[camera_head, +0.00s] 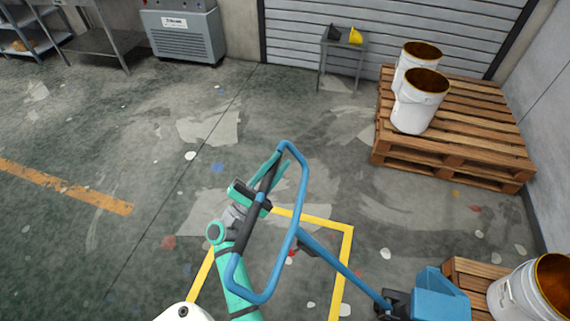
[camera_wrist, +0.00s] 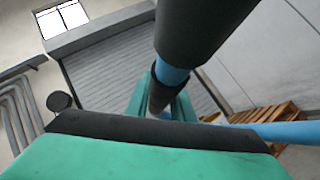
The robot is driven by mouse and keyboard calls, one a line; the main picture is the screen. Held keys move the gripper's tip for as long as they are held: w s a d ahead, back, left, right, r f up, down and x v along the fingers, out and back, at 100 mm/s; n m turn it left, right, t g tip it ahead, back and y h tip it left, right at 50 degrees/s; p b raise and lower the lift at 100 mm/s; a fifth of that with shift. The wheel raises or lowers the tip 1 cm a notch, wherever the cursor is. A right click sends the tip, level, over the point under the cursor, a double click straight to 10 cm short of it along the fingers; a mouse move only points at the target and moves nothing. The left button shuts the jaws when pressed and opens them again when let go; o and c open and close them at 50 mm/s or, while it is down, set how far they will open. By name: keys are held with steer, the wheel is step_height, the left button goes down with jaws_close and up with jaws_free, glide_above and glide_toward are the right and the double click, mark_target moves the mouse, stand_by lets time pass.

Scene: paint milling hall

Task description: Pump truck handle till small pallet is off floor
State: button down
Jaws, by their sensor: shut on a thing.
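The truck handle (camera_head: 299,222) is a blue loop with a black grip bar, tilted toward me on a blue shaft. The blue pump body (camera_head: 440,297) stands at the lower right. My gripper (camera_head: 262,194) is shut on the handle's black grip bar; in the wrist view the black and blue bar (camera_wrist: 172,75) runs between the teal fingers. A small wooden pallet (camera_head: 470,272) shows in part behind the pump body, with a white bucket (camera_head: 515,295) on it. Its underside and the forks are hidden, so I cannot tell whether it touches the floor.
A larger wooden pallet (camera_head: 470,142) with two white buckets (camera_head: 415,112) stands at the back right. A small grey table (camera_head: 342,62) stands by the roller door (camera_head: 400,35). A grey cabinet (camera_head: 185,35) is at the back left.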

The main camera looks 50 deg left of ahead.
steer(key=shift+s+a, duration=0.2)
steer(key=shift+a, duration=0.15)
steer(key=shift+w+d+f, duration=0.2)
steer(key=shift+d+f, duration=0.2)
steer(key=shift+f, duration=0.05)
steer(key=c, duration=1.5)
jaws_free()
steer(key=shift+w+d, duration=0.1)
steer(key=shift+c, duration=0.2)
steer(key=shift+a+r, duration=0.2)
steer(key=shift+s, duration=0.25)
steer(key=shift+s+a+f, duration=0.1)
steer(key=shift+s+f, duration=0.1)
steer(key=shift+s, duration=0.05)
steer(key=v, duration=1)
steer(key=shift+w, duration=0.1)
